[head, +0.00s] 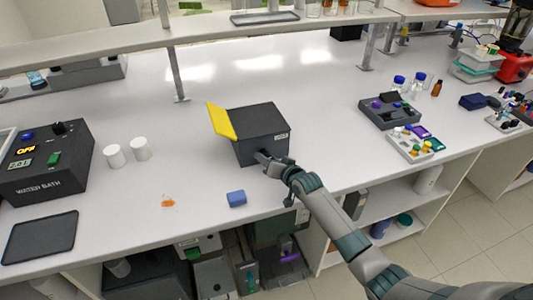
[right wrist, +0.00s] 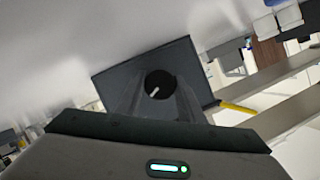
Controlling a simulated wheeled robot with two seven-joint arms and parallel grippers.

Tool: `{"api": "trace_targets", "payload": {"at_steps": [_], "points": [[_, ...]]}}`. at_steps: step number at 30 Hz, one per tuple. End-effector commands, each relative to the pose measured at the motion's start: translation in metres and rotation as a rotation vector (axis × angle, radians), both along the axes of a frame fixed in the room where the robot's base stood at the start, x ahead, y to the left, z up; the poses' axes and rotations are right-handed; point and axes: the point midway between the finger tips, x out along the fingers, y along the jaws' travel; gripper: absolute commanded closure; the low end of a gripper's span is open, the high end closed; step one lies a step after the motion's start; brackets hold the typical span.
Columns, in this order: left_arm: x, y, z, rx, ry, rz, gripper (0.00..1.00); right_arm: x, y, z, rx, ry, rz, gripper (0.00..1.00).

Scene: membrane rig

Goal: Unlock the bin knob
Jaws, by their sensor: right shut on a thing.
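The bin is a dark grey box (head: 262,120) on the bench, with a yellow flap (head: 221,121) standing tilted at its left side and a small label on its front. My right gripper (head: 263,157) reaches its front face from the lower right. In the right wrist view, the bin's face (right wrist: 116,82) carries a round black knob (right wrist: 158,84) with a slanted white mark. The two fingers lie on either side of the knob and are shut on it. In the head view the gripper hides the knob. My left gripper is not in view.
Two white cylinders (head: 140,149) and a water bath (head: 45,165) stand to the left. Dark and light racks (head: 390,110) stand to the right. The bench's front edge is close below.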

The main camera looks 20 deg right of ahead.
Motion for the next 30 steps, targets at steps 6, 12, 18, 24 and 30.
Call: {"api": "trace_targets", "payload": {"at_steps": [6,12,18,24,30], "points": [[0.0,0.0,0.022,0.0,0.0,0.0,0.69,0.0,0.001,0.004,-0.204,-0.006,-0.001,0.87],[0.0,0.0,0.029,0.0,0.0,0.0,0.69,0.0,0.002,0.002,-0.393,-0.013,0.0,0.87],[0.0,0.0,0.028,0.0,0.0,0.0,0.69,0.0,0.003,0.0,-0.582,-0.021,0.0,0.87],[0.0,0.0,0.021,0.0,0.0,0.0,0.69,0.0,0.003,-0.002,-0.772,-0.028,-0.001,0.87],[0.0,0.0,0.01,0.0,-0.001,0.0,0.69,0.0,0.002,-0.002,-0.944,-0.034,0.0,0.87]]}}
